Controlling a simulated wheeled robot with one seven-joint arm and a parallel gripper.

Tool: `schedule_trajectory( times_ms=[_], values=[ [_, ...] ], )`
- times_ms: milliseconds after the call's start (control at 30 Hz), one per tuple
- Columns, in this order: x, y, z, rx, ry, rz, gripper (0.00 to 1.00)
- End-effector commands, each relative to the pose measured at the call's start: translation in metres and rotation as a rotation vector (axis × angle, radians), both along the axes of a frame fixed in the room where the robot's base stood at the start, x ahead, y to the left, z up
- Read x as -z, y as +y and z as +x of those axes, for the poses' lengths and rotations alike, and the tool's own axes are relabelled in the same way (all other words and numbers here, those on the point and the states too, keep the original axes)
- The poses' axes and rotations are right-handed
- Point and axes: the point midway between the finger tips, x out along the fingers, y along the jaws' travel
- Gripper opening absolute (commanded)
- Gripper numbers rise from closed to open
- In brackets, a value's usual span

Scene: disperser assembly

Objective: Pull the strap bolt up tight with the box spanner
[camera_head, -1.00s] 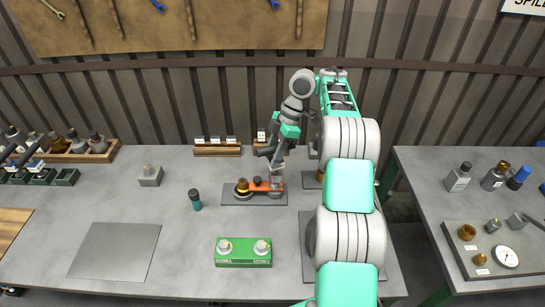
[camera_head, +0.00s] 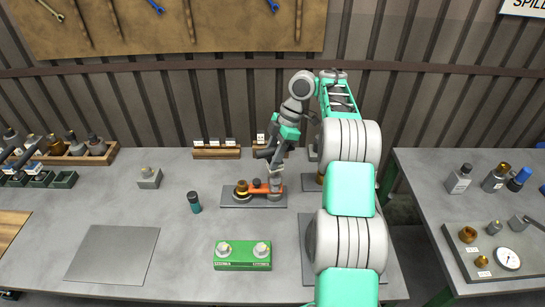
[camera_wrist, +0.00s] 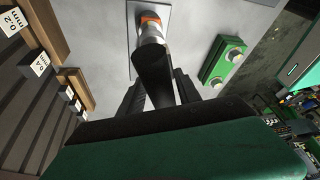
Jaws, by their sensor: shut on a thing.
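My gripper (camera_head: 270,157) is above the right end of the small grey plate (camera_head: 232,200), pointing down. In the wrist view its fingers (camera_wrist: 152,92) are shut around a dark upright cylinder, which I take for the box spanner (camera_wrist: 152,65). The spanner's lower end meets a silver and orange part (camera_wrist: 150,22) of the assembly. In the head view an orange strap (camera_head: 265,190) lies on the plate between a brass-coloured round part (camera_head: 241,188) and the grey piece below my gripper. The strap bolt is hidden under the spanner, so I cannot tell how tight it is.
A green block with two round fittings (camera_head: 243,263) stands in front, also in the wrist view (camera_wrist: 224,62). A teal-capped bottle (camera_head: 194,202) stands left of the plate. Labelled wooden racks (camera_head: 216,152) are behind. The bare grey mat (camera_head: 113,253) lies front left.

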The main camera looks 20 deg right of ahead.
Motion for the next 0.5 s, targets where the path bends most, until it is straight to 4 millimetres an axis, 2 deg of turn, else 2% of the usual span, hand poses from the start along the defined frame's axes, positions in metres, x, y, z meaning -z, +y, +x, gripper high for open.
schedule_trajectory(
  times_ms=[500],
  values=[
    [0.009,0.000,0.000,-0.001,-0.003,0.000,0.00]
  ],
)
